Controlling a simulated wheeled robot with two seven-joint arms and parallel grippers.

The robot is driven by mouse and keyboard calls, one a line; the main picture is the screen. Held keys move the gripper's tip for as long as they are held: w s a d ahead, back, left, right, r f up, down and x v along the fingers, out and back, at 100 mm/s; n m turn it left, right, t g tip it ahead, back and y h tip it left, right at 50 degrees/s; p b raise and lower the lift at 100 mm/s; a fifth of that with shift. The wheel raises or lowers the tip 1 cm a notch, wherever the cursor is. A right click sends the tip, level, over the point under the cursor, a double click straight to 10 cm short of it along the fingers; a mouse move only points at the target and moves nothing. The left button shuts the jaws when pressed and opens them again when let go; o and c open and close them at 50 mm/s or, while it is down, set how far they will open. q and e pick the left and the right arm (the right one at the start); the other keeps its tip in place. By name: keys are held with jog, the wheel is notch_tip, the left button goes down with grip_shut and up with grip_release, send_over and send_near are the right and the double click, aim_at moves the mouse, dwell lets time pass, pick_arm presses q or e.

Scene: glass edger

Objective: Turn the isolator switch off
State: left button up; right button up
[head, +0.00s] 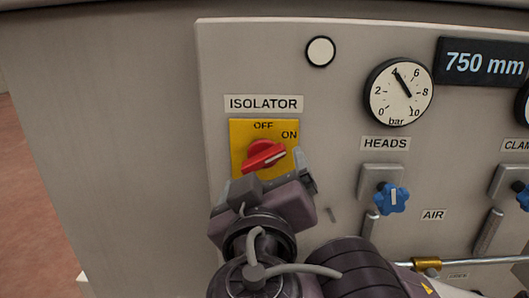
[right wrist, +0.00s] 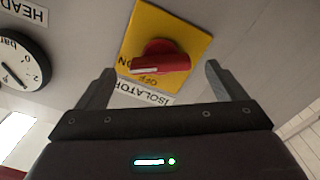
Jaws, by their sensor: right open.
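The isolator switch is a red rotary knob (head: 264,155) on a yellow plate (head: 240,133) marked OFF at the top and ON at the upper right. The knob's white-marked end points right and slightly up, toward ON. The knob (right wrist: 160,58) also shows in the right wrist view, where the picture is upside down. My right gripper (head: 268,178) is just below the knob in the head view. In the right wrist view its two fingers (right wrist: 154,85) are apart, one on each side of the knob, with nothing between them gripped. My left gripper is not in view.
To the right are a bar gauge (head: 399,92), a blue HEADS knob (head: 391,198) and a dark 750 mm display (head: 484,63). A round white lamp (head: 320,51) is above. The panel left of the yellow plate is bare.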

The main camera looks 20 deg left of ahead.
aim_at(265, 164)
jog(key=x, duration=0.2)
jog(key=shift+w+r+p, duration=0.2)
jog(key=shift+w+p, duration=0.05)
jog(key=shift+p, duration=0.1)
jog(key=shift+x, duration=1.05)
jog(key=shift+w+a+f, duration=0.15)
jog(key=shift+f, duration=0.05)
jog(key=c, duration=1)
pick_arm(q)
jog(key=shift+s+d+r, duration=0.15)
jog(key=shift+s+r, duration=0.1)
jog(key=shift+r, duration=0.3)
pick_arm(e)
jog(key=shift+o, duration=0.2)
jog(key=shift+f, duration=0.1)
